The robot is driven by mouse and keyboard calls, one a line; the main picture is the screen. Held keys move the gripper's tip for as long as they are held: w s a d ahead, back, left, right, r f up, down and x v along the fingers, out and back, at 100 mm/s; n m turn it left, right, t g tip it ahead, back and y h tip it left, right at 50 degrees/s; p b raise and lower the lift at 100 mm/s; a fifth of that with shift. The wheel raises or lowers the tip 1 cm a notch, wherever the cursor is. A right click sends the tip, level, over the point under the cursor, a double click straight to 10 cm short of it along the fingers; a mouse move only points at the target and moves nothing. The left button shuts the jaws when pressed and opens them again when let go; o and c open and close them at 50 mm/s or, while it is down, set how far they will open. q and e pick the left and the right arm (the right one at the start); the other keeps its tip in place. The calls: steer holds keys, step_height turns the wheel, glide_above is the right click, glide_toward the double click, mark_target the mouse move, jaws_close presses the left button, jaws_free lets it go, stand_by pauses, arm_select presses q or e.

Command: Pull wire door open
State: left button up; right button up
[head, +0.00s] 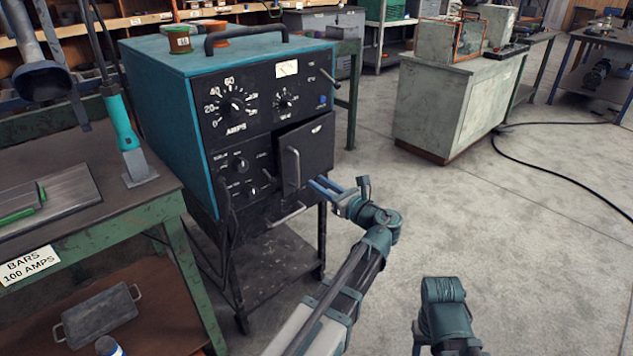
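The wire door (314,150) is a small black panel on the lower right front of a teal welding machine (160,95). An upright grey bar handle (291,169) is on its left side. The door looks angled out from the front panel, slightly ajar; what is behind it is hidden. My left gripper (318,188) is just right of the handle, by the door's lower edge. Its two blue fingers are apart with nothing visible between them. I cannot tell whether a fingertip touches the door. My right arm (445,310) shows at the bottom; its gripper is out of view.
A green-framed bench (80,190) with metal bars and a teal-handled tool (122,125) stands close on the left. A second bar handle (287,214) sits below the door. A grey cabinet (440,105) is behind right.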

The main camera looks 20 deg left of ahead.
arm_select(q)
steer(key=v, duration=0.6)
steer(key=shift+s, duration=0.25)
steer(key=shift+c, duration=0.2)
stand_by(0.4)
